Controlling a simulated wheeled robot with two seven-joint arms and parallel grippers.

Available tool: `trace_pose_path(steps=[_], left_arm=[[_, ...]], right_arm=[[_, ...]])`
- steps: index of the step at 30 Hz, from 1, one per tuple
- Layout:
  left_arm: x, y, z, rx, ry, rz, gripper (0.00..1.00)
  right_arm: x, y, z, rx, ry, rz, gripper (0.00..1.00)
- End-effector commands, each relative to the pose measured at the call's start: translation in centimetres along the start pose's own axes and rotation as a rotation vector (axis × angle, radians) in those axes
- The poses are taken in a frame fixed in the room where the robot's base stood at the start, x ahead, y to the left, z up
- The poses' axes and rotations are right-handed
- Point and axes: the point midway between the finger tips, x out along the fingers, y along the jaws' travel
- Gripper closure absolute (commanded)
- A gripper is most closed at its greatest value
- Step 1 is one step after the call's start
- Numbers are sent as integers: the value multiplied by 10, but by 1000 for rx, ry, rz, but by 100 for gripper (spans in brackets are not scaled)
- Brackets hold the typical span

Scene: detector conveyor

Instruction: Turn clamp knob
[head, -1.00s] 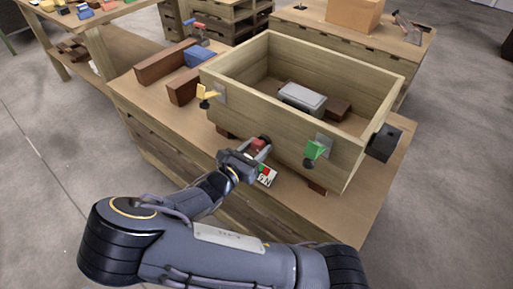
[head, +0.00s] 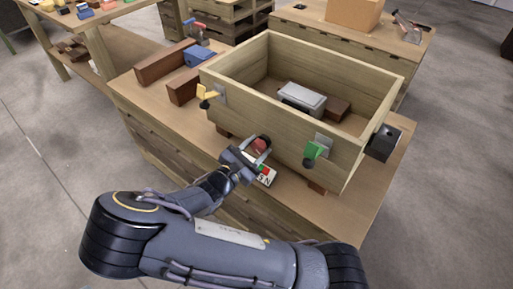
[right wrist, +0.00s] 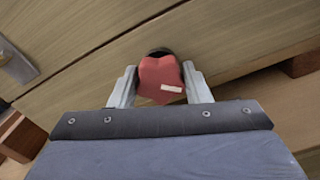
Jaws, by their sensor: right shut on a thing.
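A red lobed knob (right wrist: 158,78) with a small white mark sits between the two fingers of my right gripper (right wrist: 160,88) in the right wrist view. The gripper is shut on it. A dark round part shows just behind the knob, close to a wooden face. In the head view, my right gripper (head: 259,152) is at the lower front of a wooden box (head: 262,112), and the red knob (head: 258,145) is partly hidden by the fingers. My left gripper is out of view.
The box front also carries a yellow clamp (head: 206,92) and a green clamp (head: 315,150). A grey block (head: 303,97) lies inside the box. A dark block (head: 384,143) is at the right.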

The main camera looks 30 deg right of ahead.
Motion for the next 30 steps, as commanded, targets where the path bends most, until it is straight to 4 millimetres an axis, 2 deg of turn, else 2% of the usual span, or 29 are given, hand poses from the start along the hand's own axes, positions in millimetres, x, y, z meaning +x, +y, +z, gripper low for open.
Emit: trace_pose_path(steps=[14, 15, 19, 27, 30], left_arm=[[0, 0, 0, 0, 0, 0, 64], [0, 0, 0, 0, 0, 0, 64], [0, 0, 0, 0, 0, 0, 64], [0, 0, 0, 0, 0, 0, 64], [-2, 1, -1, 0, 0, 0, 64]], right_arm=[[0, 0, -1, 17, 2, -1, 80], [0, 0, -1, 17, 2, -1, 53], [0, 0, 0, 16, 1, 0, 36], [-1, 0, 0, 16, 1, 0, 35], [-6, 1, 0, 16, 3, 3, 35]])
